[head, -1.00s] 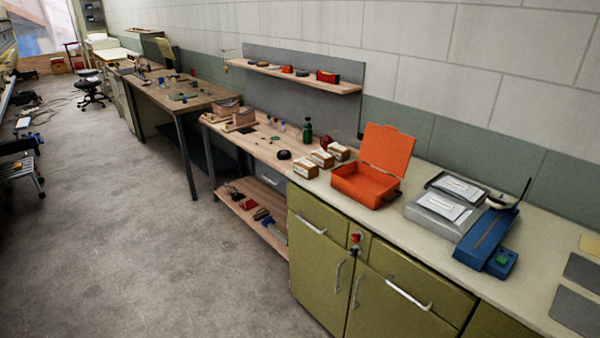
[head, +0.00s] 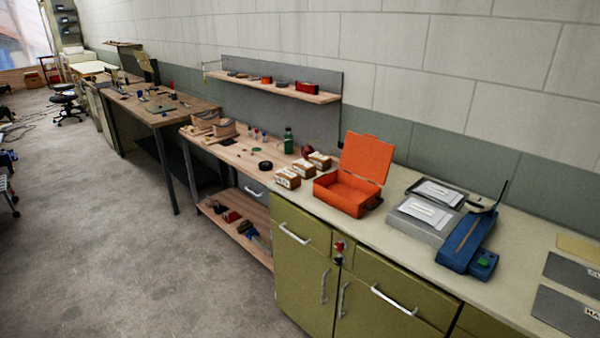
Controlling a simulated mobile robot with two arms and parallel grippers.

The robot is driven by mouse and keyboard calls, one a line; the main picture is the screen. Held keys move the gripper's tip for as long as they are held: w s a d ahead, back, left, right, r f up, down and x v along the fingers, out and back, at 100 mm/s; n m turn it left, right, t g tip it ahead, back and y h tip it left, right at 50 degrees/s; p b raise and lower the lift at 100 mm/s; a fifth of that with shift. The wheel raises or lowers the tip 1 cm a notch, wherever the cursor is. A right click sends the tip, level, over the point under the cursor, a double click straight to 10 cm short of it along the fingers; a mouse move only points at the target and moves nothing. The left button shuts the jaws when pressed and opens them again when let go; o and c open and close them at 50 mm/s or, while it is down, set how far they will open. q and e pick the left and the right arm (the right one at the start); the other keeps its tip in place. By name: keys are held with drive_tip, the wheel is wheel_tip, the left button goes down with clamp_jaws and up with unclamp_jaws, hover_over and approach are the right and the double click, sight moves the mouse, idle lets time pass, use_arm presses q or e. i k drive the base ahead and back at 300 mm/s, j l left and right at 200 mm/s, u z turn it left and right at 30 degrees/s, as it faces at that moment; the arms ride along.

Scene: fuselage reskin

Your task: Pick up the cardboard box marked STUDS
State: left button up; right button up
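Three small cardboard boxes stand in a row at the junction of the wooden bench and the pale counter: a near one (head: 287,178), a middle one (head: 302,169) and a far one (head: 319,160). They have white tops or labels. The lettering is too small to read, so I cannot tell which is marked STUDS. They stand just left of an open orange case (head: 345,191). Neither of my grippers shows in the head view.
The pale counter (head: 408,178) over green cabinets (head: 305,235) holds a grey device (head: 428,214) and a blue tool (head: 468,240) right of the case. A green bottle (head: 288,141) and black roll (head: 265,166) stand near the boxes. The floor (head: 120,260) in front is clear.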

sight(322, 162)
drive_tip(key=i+j+u, duration=0.1)
drive_tip(key=i+u, duration=0.2)
drive_tip(key=i+j+u, duration=0.3)
drive_tip(key=i+u, duration=0.2)
drive_tip(key=i, duration=0.45)
drive_tip(key=i+u, duration=0.5)
drive_tip(key=i, duration=0.45)
drive_tip(key=i+z, duration=0.1)
drive_tip(key=i, duration=0.7)
drive_tip(key=i+j+z, duration=0.1)
drive_tip(key=i, duration=0.65)
